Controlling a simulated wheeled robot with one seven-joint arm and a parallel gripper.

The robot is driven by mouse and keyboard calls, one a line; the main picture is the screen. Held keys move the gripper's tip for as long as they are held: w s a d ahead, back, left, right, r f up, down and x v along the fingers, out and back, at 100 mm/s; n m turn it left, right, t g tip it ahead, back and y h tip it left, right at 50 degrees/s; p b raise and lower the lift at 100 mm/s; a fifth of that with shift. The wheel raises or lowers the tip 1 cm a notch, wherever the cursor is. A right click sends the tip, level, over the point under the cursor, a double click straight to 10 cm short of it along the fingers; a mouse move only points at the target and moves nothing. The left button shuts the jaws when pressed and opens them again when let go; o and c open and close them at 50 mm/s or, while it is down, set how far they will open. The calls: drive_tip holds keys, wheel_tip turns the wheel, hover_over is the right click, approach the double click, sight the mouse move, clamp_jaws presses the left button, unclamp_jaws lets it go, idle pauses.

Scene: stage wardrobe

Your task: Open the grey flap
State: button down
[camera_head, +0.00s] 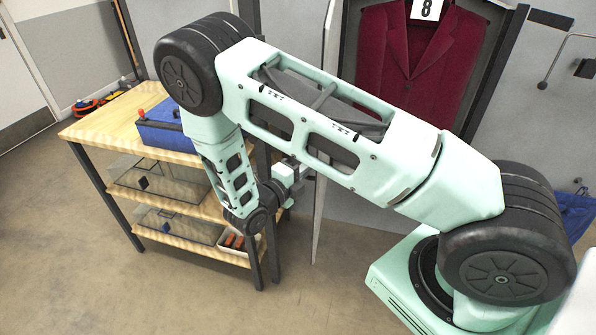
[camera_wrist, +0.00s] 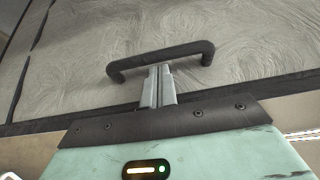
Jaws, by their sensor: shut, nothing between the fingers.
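A grey panel with swirling scuffs, which I take to be the grey flap (camera_wrist: 90,45), fills the upper wrist view and has dark edging. A dark bar handle (camera_wrist: 185,50) with bent ends stands out from it. My gripper (camera_wrist: 158,68) is shut and empty, its pale fingers side by side with their tips at the bar's lower edge. I cannot tell whether they touch it. In the head view my gripper (camera_head: 294,171) is small and partly hidden by my arm, and I cannot make out the handle there.
A wooden-topped shelf unit (camera_head: 100,128) on the left carries a blue box (camera_head: 160,130), clear bins (camera_head: 165,228) and a white tray (camera_head: 228,241). A pale upright panel edge (camera_head: 321,215) stands right of my gripper. A maroon jacket (camera_head: 385,50) hangs behind. Front floor is clear.

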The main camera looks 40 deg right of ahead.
drive_tip(key=shift+d, duration=0.2)
drive_tip(key=shift+w, duration=0.1)
drive_tip(key=w+a+m+g+b, duration=0.1)
drive_tip(key=w+a+g+b, duration=0.1)
drive_tip(key=w+a+b, duration=0.2)
drive_tip(key=w+a, duration=0.3)
drive_tip(key=w, duration=0.3)
drive_tip(key=shift+w, duration=0.4)
